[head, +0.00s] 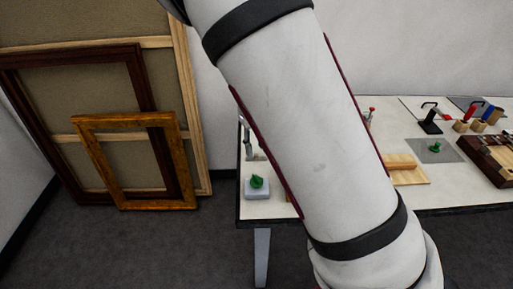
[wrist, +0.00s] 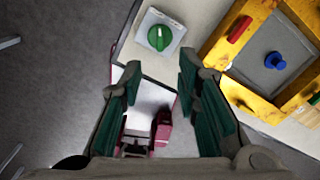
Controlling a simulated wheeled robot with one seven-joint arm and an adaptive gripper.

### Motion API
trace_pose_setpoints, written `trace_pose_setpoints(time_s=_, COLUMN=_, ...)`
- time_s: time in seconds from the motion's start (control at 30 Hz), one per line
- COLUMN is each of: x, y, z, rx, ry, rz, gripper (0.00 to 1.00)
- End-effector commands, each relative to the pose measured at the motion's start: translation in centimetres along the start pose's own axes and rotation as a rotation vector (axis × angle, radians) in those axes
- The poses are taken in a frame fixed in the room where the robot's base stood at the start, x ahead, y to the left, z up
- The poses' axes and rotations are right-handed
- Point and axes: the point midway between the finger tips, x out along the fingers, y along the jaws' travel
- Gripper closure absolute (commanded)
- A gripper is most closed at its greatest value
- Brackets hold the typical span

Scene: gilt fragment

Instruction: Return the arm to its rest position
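My arm (head: 310,110) crosses the middle of the head view and hides much of the table behind it; my gripper is out of sight there. In the wrist view my gripper (wrist: 157,85) shows with its two green-padded fingers spread wide apart. Nothing is between the fingers. Beyond the fingertips, a green knob-like piece (wrist: 160,38) sits on a pale square block at the table's corner. The same green piece shows in the head view (head: 257,182).
The table (head: 460,195) holds a grey mat (head: 420,153) with a green piece, and a dark wooden box (head: 490,160) at right. Picture frames (head: 130,203) lean on the left wall. A yellow frame (wrist: 222,50) lies right of the block. Dark floor is open at left.

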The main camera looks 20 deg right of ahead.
Motion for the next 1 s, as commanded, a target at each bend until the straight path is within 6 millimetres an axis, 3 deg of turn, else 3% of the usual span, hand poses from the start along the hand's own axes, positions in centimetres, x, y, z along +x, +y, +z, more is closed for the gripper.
trace_pose_setpoints(time_s=0.3, x=0.0, y=0.0, z=0.0, rx=-0.005, ry=-0.001, rz=0.002, gripper=0.70)
trace_pose_setpoints(time_s=0.47, x=-1.7, y=0.7, z=-1.1, rx=-0.159, ry=-0.024, rz=0.055, gripper=0.70)
trace_pose_setpoints(time_s=0.73, x=-8.0, y=2.9, z=-5.3, rx=-0.774, ry=-0.166, rz=0.141, gripper=0.70)
trace_pose_setpoints(time_s=1.0, x=-14.4, y=4.4, z=-10.5, rx=-1.454, ry=-0.327, rz=0.030, gripper=0.70)
